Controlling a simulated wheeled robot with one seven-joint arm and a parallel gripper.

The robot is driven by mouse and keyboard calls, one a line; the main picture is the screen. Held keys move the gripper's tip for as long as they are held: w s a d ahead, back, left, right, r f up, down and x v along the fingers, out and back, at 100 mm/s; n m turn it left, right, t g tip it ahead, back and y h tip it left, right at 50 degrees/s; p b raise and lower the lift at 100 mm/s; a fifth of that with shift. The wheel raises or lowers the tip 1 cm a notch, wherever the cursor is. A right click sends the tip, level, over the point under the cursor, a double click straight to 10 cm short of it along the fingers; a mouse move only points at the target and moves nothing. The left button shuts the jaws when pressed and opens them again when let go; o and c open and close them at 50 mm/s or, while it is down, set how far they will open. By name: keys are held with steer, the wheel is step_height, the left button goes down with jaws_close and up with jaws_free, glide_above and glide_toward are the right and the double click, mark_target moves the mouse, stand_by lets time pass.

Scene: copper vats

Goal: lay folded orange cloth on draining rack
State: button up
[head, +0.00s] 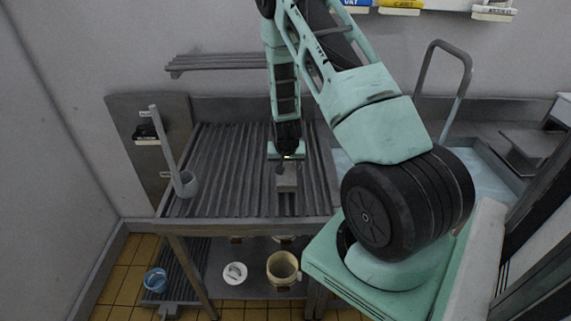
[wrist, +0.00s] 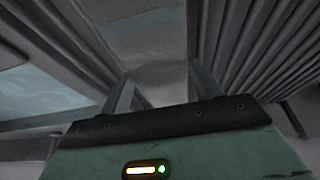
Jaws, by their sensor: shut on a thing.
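The draining rack (head: 222,165) is a grey ribbed metal top on a stand in the head view; its ribs also show in the wrist view (wrist: 265,45). My gripper (head: 286,167) points down over the right part of the rack. It is shut on a grey, flat-sided thing (head: 287,182), which also shows between the fingers in the wrist view (wrist: 150,45). No orange shows on it, so I cannot be sure that it is the cloth. It is low over the ribs; I cannot tell whether it touches them.
A grey cup with a long handle (head: 186,184) stands at the rack's left edge. A basin of pale water (head: 486,178) lies to the right. Below are a cream pot (head: 283,270), a white round thing (head: 235,274) and a blue cup (head: 155,280). The rack's left and middle are clear.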

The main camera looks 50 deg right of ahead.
steer(key=shift+f, duration=0.4)
steer(key=shift+f, duration=0.1)
steer(key=o, duration=1.1)
